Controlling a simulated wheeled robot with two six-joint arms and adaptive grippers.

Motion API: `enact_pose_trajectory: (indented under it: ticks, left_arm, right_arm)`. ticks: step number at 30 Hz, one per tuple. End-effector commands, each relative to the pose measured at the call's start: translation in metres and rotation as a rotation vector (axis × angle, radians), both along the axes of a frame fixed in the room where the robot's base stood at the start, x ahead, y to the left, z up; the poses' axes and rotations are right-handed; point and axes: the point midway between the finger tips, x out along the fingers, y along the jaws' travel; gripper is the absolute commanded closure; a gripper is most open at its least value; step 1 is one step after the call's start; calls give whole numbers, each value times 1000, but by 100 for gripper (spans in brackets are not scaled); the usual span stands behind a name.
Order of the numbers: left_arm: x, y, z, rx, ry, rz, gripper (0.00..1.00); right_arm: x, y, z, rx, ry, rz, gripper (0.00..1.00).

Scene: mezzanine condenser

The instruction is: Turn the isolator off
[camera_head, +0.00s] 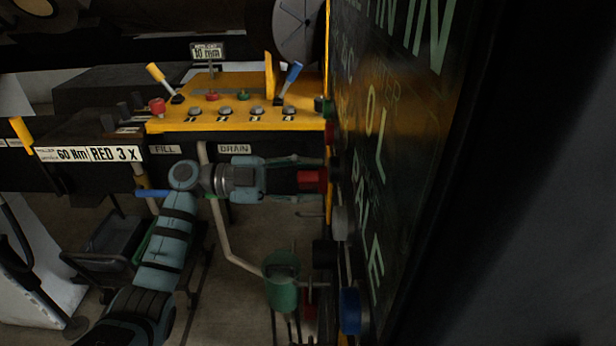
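A red block-shaped handle (312,180) sticks out to the left from the edge of the dark panel; it looks like the isolator, but no label on it can be read. My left gripper (310,179) reaches in from the left, level with this red handle. Its fingers are spread, one above and one below the handle, with the handle between their tips. I cannot tell whether either finger touches it. My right gripper is not in view.
The dark lettered panel (425,130) fills the right. Other knobs line its edge, including a grey one (342,222) and a blue one (350,310). A yellow console (240,122) with levers stands behind my gripper. A green canister (281,280) stands below.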

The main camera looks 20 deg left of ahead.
Motion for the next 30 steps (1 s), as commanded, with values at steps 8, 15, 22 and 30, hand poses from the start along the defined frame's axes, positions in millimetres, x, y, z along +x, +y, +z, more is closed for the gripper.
enact_pose_trajectory:
  ticks: [8,15,22,30]
  left_arm:
    - [0,0,0,-1,0,-1,86]
    - [0,0,0,0,-1,-1,100]
    - [0,0,-1,8,-36,-1,100]
    - [0,0,-1,43,-180,-2,100]
  right_arm:
    - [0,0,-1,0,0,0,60]
    - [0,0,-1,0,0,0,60]
    - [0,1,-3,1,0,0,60]
    - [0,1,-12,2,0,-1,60]
